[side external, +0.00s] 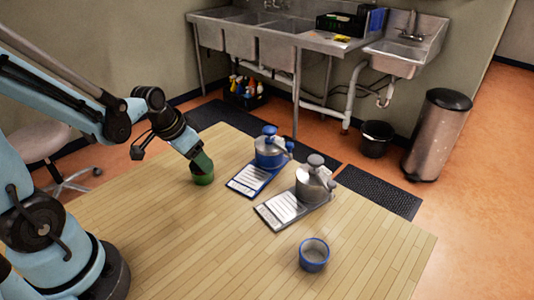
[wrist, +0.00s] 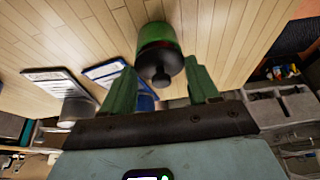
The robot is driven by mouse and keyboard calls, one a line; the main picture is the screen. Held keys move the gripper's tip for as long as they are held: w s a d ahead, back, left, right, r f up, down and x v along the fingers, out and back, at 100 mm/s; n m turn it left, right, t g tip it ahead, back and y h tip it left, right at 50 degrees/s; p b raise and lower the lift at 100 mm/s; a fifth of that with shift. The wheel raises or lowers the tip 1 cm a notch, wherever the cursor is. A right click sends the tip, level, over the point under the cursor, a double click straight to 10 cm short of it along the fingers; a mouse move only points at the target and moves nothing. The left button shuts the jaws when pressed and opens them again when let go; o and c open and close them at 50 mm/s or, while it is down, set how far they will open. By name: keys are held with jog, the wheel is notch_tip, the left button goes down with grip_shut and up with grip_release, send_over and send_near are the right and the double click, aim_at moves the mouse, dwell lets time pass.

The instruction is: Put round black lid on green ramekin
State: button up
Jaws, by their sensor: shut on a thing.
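The green ramekin (side external: 203,179) stands on the wooden table at its far left part, under my gripper (side external: 201,160). The wrist view also shows the ramekin (wrist: 158,32), partly covered by the round black lid (wrist: 153,55) with its knob toward the camera. The lid is hidden by the fingers in the side view.
A small blue-grey ramekin (side external: 314,256) stands near the front right. The table's front middle is clear.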

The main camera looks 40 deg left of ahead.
jog(key=shift+f, duration=0.55)
jog(key=o, duration=0.7)
jog(key=shift+v, duration=5.5)
jog(key=d, duration=0.2)
jog(key=d+t, duration=0.1)
jog(key=d, duration=0.2)
jog(key=d+t, duration=0.1)
jog(key=d, duration=0.1)
jog(key=shift+w+d, duration=0.3)
jog(key=shift+w, duration=0.1)
